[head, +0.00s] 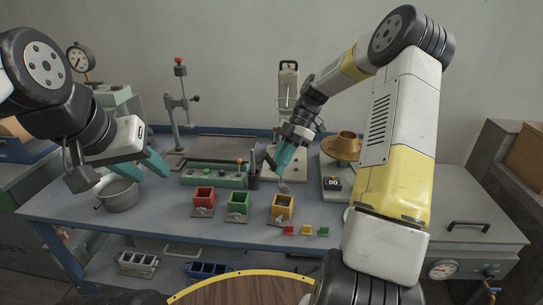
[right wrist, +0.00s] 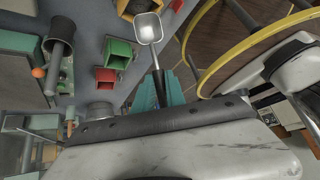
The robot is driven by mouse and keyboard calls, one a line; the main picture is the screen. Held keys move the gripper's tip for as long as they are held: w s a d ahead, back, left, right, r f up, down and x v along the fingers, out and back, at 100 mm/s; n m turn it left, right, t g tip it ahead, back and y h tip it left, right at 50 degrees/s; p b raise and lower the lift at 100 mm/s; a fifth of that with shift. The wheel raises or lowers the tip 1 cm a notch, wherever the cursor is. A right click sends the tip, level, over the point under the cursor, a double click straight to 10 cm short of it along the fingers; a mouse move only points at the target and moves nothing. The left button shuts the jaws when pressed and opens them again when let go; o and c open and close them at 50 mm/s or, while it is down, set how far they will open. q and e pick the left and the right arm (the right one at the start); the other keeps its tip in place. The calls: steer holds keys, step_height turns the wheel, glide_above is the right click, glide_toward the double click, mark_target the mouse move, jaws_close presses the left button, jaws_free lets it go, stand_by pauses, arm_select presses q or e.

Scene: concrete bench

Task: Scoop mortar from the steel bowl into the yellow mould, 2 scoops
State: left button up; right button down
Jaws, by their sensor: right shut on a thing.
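The steel bowl (head: 120,196) stands at the bench's left, below my left gripper (head: 141,167), which is open with its teal fingers apart and empty. The yellow mould (head: 283,207) stands right of the green mould (head: 238,204) and red mould (head: 204,199). My right gripper (head: 284,154) is shut on a metal scoop (head: 283,187), held just above the yellow mould. The right wrist view shows the scoop (right wrist: 148,27) beyond the fingers (right wrist: 160,90), beside the partly cut-off yellow mould (right wrist: 130,9). I cannot make out mortar in the scoop or the mould's fill level.
Small red, yellow and green blocks (head: 307,231) lie in front of the yellow mould. Behind are a dark cup (head: 254,170), a green base unit (head: 215,176), a press stand (head: 183,110) and a scale (head: 335,184) with a brass-coloured vessel (head: 345,148). Bare bench lies between bowl and red mould.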

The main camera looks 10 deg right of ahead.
mark_target(270, 163)
steer(key=s+a+h, duration=0.1)
steer(key=s+a+t+h, duration=0.1)
steer(key=h, duration=0.1)
steer(key=a+h, duration=0.1)
steer(key=shift+s+a+f+t+h, duration=0.25)
steer(key=shift+s+f+t+h, duration=0.05)
steer(key=shift+s, duration=0.1)
steer(key=shift+w+a+r+m+t+h, duration=0.25)
steer(key=shift+a+h, duration=0.3)
steer(key=shift+h, duration=0.4)
steer(key=shift+w+a+r+m+t+h, duration=0.15)
steer(key=shift+a+r+t+h, duration=0.3)
steer(key=shift+h, duration=0.45)
steer(key=shift+w+a+r+m+t+h, duration=0.2)
steer(key=shift+a+h, duration=0.4)
steer(key=shift+h, duration=0.35)
